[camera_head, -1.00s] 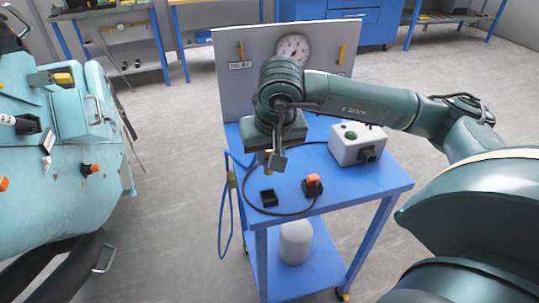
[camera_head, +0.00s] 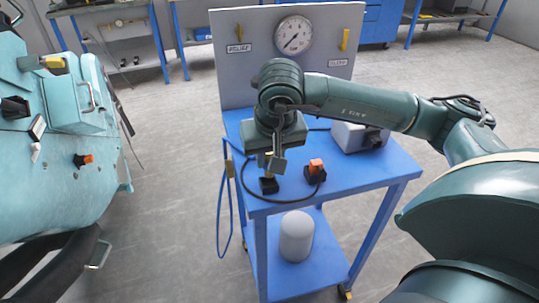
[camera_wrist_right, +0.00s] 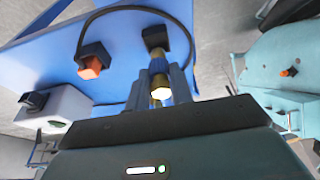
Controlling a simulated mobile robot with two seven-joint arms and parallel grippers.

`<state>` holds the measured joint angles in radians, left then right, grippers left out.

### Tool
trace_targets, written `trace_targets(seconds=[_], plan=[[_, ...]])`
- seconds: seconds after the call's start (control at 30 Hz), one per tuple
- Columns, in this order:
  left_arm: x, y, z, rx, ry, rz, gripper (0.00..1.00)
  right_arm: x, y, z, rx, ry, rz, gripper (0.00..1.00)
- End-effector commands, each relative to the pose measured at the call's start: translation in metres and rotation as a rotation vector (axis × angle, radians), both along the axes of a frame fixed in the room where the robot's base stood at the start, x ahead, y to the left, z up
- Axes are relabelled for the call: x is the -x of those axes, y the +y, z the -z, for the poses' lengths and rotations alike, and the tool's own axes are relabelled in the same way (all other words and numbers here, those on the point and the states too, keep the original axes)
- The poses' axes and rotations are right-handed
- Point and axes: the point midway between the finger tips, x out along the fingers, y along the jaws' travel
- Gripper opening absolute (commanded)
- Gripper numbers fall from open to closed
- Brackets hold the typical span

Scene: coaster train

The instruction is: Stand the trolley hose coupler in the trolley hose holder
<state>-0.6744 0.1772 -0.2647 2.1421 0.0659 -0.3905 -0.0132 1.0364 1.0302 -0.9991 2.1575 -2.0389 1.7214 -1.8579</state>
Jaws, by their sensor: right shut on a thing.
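The trolley hose coupler (camera_wrist_right: 157,64), a brass and dark upright piece, is in my right gripper (camera_head: 277,160). The gripper is shut on it; its fingers also show in the right wrist view (camera_wrist_right: 172,84). The trolley hose holder (camera_head: 269,186), a small black block on the blue trolley's top, sits directly under the coupler. It also shows in the right wrist view (camera_wrist_right: 182,37). The coupler's lower end overlaps the holder in both views; I cannot tell whether it is inside or just above. My left gripper is out of view.
A black block with an orange cap (camera_head: 315,170) stands right of the holder, with a black hose looping nearby. A grey-white box (camera_head: 350,137) and a gauge panel (camera_head: 232,75) are farther back. A teal machine (camera_head: 45,165) stands left.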

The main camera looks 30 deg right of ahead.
Motion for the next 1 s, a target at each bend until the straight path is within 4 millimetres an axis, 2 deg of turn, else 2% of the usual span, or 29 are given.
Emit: trace_targets(seconds=[1.0], plan=[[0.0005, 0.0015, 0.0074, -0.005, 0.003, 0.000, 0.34, 0.0000, 0.0002, -0.0005, -0.001, -0.001, 0.000, 0.00]])
